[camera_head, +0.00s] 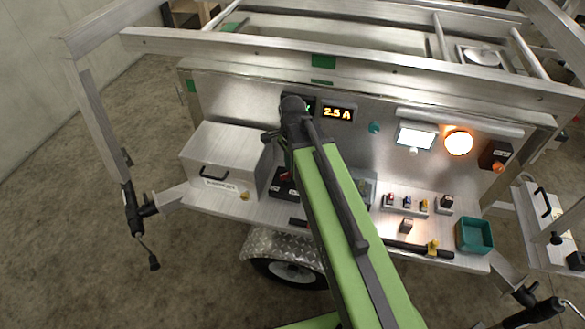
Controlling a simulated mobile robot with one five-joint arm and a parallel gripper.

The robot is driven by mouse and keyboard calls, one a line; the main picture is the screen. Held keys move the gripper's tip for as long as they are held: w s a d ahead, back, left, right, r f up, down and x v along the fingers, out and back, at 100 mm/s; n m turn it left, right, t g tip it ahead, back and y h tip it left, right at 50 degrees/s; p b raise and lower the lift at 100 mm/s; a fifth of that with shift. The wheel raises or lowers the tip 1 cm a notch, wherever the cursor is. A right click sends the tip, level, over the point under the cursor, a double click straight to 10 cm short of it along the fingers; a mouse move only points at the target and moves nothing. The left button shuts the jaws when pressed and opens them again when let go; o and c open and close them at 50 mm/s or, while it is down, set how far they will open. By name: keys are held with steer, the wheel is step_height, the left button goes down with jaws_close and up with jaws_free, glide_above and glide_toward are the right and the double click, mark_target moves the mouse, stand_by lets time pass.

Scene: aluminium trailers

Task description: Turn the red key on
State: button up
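A small red part (285,176), which may be the red key, shows on a black switch block (283,189) on the shelf, just left of my green arm. It is too small to tell how it is turned. My arm rises from the bottom middle to a dark joint in front of the metal panel (240,100), up and to the right of the red part. I cannot make out my gripper's fingers; they seem hidden behind the arm. The arm also covers the middle of the shelf.
A metal box (222,160) stands left of the switch block. Right of my arm are several small switches (407,202), a teal bin (474,235) and a lit orange lamp (458,142). A display (338,113) reads 2.5 A. Frame rails (350,62) cross above the panel.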

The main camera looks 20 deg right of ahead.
step_height(320, 180, up, 17)
steer(key=p, duration=1.7)
steer(key=shift+r, duration=0.15)
steer(key=s+n, duration=0.1)
steer(key=n, duration=0.4)
steer(key=s+n, duration=0.2)
steer(key=n, duration=0.3)
steer(key=s+a+n, duration=0.1)
steer(key=s+n, duration=0.1)
steer(key=n, duration=0.3)
